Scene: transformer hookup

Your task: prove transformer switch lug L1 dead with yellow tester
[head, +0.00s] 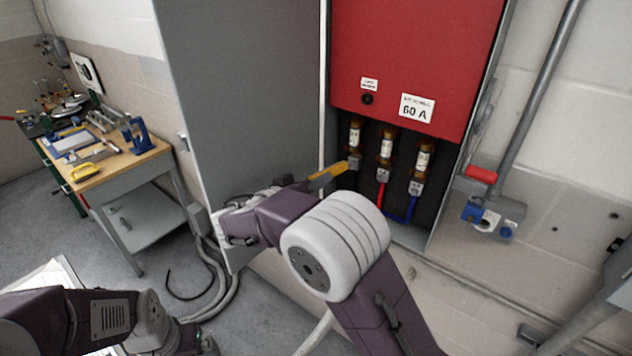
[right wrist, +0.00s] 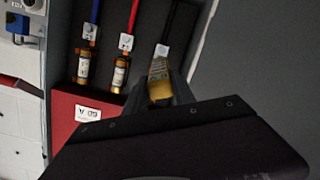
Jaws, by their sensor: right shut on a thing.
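My right gripper (head: 308,186) is shut on the yellow tester (head: 328,177) in front of the open cabinet. The tester's far end points at the leftmost lug (head: 354,162) in the head view, close to it. I cannot tell whether they touch. In the right wrist view, the tester (right wrist: 160,90) sits between the fingers, in line with the rightmost lug (right wrist: 162,50). The lug lettering is too small to read. The middle lug (head: 382,175) and right lug (head: 415,188) carry red and blue cables. My left arm shows at lower left; its gripper is out of sight.
A red cover marked 60 A (head: 415,60) hangs above the fuses. The open grey door (head: 240,90) stands left of the cabinet. A workbench (head: 130,165) with tools stands farther left. A red-handled wall fitting (head: 482,175) is at right.

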